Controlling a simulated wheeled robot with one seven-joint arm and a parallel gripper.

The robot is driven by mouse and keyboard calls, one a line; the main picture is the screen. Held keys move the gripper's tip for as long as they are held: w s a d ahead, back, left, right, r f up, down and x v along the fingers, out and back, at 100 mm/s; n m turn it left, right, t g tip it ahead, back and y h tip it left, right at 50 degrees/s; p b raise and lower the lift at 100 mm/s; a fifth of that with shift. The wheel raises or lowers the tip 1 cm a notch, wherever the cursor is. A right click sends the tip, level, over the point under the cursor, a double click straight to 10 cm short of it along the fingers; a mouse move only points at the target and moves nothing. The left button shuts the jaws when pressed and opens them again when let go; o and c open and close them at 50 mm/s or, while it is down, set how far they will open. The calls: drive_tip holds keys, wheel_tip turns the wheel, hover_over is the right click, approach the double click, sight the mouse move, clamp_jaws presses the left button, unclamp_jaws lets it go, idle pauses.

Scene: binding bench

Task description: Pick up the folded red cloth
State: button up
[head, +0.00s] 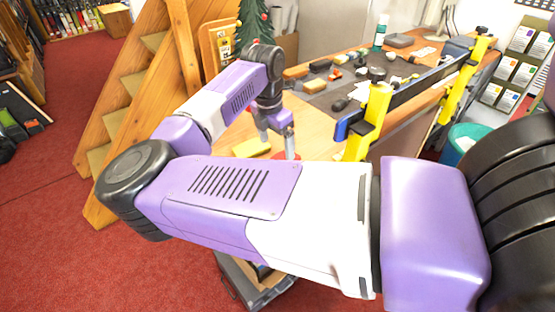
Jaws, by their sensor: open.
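My gripper (277,143) points down over the near left part of the wooden bench (318,127), its two fingers apart. A small red patch (282,156) shows at the foot of the right finger; it looks like the folded red cloth. My own forearm hides much of that spot, so its shape and whether a finger touches it cannot be told. A folded yellow cloth (250,148) lies on the bench just left of the gripper. Nothing shows between the fingers.
A dark mat with several tools (330,95) lies behind the gripper. Yellow clamps (366,122) with a blue-ended bar (415,88) run along the bench's right side. A teal bottle (380,32) stands at the back. Wooden stairs (125,100) rise at left; a teal bin (462,140) stands at right.

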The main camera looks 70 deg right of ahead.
sight(280, 158)
drive_tip(key=shift+s+d+f+p, duration=0.15)
drive_tip(key=shift+f+p, duration=0.25)
drive_tip(key=shift+f, duration=0.6)
drive_tip(key=shift+s+d+f+p, duration=0.15)
drive_tip(key=shift+f+p, duration=0.2)
drive_tip(key=shift+f, duration=0.7)
drive_tip(key=shift+s+d+f+p, duration=0.15)
drive_tip(key=shift+f+p, duration=0.25)
drive_tip(key=shift+f, duration=0.6)
drive_tip(key=c, duration=1.6)
drive_tip(key=shift+o, duration=0.2)
wheel_tip(280, 158, up, 20)
drive_tip(key=b, duration=0.4)
drive_tip(key=o, duration=0.9)
drive_tip(key=c, duration=0.6)
